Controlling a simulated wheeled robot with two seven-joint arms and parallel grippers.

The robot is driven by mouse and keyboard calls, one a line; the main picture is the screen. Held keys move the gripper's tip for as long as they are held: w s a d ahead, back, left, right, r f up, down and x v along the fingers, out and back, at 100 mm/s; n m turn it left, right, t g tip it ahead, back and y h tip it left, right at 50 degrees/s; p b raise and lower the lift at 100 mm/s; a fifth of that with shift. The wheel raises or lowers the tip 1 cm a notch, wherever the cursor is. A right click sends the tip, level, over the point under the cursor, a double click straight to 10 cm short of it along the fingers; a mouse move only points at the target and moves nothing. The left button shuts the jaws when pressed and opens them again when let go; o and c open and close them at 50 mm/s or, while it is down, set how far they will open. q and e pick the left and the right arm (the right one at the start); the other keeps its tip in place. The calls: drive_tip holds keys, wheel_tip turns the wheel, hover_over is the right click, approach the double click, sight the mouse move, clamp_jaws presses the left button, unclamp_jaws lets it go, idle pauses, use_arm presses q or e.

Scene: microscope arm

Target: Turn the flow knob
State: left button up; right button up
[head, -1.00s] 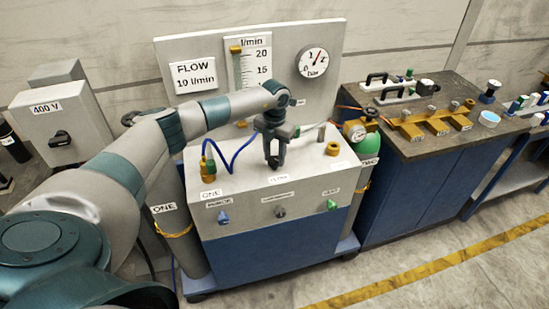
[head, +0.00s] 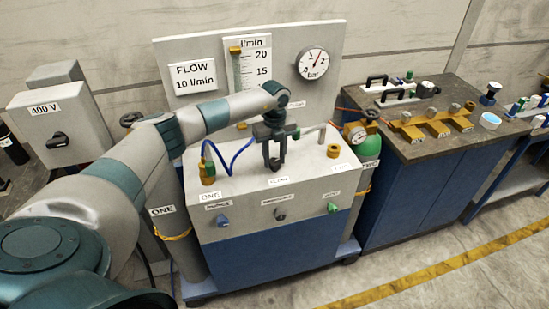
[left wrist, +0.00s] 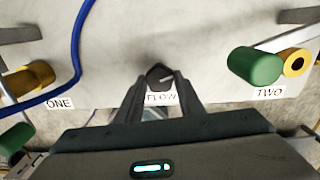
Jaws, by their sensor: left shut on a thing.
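The dark flow knob (left wrist: 159,74) sits on the grey bench top just behind the FLOW label (left wrist: 161,98). The label also shows in the head view (head: 279,181). My left gripper (head: 275,164) points down over the bench top, its fingers shut on the knob. In the left wrist view its fingertips (left wrist: 160,82) lie on either side of the knob. In the head view the fingers hide the knob. A sign (head: 194,76) reads FLOW 10 l/min. My right gripper is not in view.
A flow scale (head: 249,65) and a bar dial (head: 313,63) stand on the back panel. A blue hose (head: 232,154) runs left of my gripper. A green fitting (left wrist: 256,66) and brass fittings (left wrist: 30,78) flank it. A dark-topped bench (head: 440,150) stands at right.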

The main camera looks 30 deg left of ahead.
use_arm(q)
drive_tip(key=shift+r+n, duration=0.1)
drive_tip(key=shift+n, duration=1)
drive_tip(key=o, duration=1.1)
drive_tip(key=shift+c, duration=0.2)
